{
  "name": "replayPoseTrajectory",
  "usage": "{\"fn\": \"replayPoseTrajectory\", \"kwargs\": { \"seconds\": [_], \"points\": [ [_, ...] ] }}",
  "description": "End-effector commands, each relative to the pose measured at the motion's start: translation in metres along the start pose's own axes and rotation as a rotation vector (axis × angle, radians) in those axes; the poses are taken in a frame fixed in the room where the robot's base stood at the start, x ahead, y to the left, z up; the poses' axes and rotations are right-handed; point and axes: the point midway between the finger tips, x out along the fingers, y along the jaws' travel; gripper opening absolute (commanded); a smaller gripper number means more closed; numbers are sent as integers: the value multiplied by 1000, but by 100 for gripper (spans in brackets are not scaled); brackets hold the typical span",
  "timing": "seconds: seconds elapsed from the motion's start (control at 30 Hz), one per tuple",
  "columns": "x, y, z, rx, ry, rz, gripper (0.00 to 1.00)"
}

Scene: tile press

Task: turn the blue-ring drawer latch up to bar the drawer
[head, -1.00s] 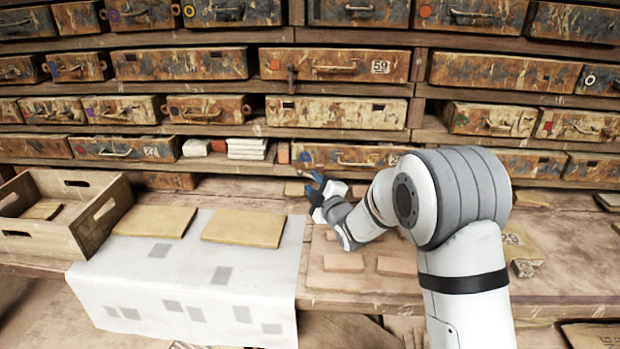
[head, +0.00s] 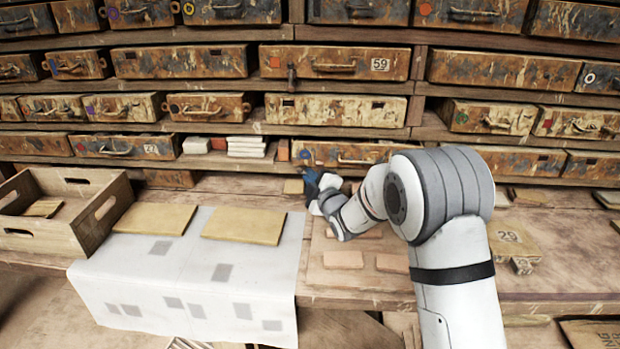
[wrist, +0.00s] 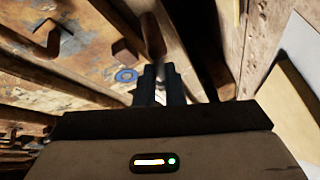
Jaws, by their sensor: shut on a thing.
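The blue ring (wrist: 126,75) shows in the wrist view on a worn, rusty drawer front (wrist: 75,35), just left of my fingers. In the head view this drawer (head: 352,155) is in the lowest row, partly hidden behind my arm. My gripper (wrist: 160,72) is shut at the drawer front; it also shows in the head view (head: 312,180). The brown latch bar (wrist: 152,36) comes out at my fingertips, which are closed on it. Its full length and exact angle are hidden by my fingers.
A wooden crate (head: 75,229) stands at left. Two tan tiles (head: 243,226) lie on a white patterned sheet (head: 190,272). Reddish tiles (head: 345,259) lie on the bench below my arm. A dark latch (head: 291,78) hangs at a drawer two rows higher.

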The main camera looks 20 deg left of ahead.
Motion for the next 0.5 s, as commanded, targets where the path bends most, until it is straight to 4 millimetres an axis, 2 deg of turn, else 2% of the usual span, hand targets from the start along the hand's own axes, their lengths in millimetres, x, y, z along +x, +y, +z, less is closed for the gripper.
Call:
{"fn": "replayPoseTrajectory", "kwargs": {
  "seconds": [0.5],
  "points": [
    [-1,-1,2,101,23,53,0]
  ]
}}
